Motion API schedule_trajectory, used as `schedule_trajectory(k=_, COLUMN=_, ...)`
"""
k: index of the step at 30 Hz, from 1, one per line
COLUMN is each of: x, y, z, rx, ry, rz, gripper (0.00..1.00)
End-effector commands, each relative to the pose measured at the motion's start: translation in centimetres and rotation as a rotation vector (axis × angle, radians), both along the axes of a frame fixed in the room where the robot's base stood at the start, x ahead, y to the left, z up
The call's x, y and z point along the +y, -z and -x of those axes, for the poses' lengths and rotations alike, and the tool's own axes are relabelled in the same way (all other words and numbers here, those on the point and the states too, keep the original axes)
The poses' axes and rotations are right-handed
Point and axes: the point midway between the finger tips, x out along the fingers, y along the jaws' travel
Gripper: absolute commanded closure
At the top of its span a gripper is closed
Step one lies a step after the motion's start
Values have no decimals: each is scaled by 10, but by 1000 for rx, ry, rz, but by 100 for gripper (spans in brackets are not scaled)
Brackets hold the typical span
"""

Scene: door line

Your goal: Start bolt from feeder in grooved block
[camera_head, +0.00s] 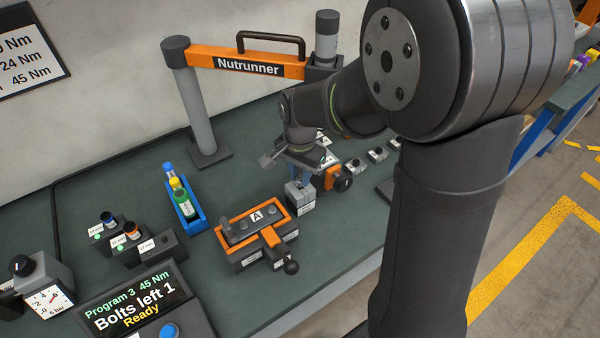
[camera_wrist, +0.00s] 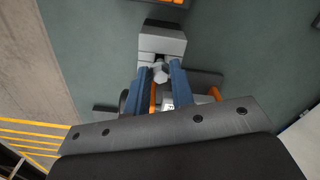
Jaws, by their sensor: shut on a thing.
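My gripper (camera_wrist: 161,76) is shut on a bolt (camera_wrist: 160,70), whose pale head shows between the blue fingertips in the wrist view. A light grey stepped block (camera_wrist: 162,43) lies right at the fingertips; it also shows in the head view (camera_head: 301,196), under my gripper (camera_head: 303,181). Whether the bolt touches this block or sits in it I cannot tell. The bolt's shank is hidden, and in the head view the bolt cannot be made out. An orange and dark grey fixture marked A (camera_head: 237,238) stands to the left of the grey block.
The Nutrunner arm (camera_head: 245,62) stands behind. An orange and black knobbed part (camera_head: 341,180) is close to the right of my gripper. Several small labelled pieces (camera_head: 377,154) stand further right. The display (camera_head: 135,304) reads "Bolts left 1", "Ready".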

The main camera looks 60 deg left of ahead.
Motion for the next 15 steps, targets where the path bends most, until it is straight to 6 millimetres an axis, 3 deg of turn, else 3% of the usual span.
schedule_trajectory(k=15, x=0, y=7, z=0, rx=0, ry=0, rz=0, gripper=100)
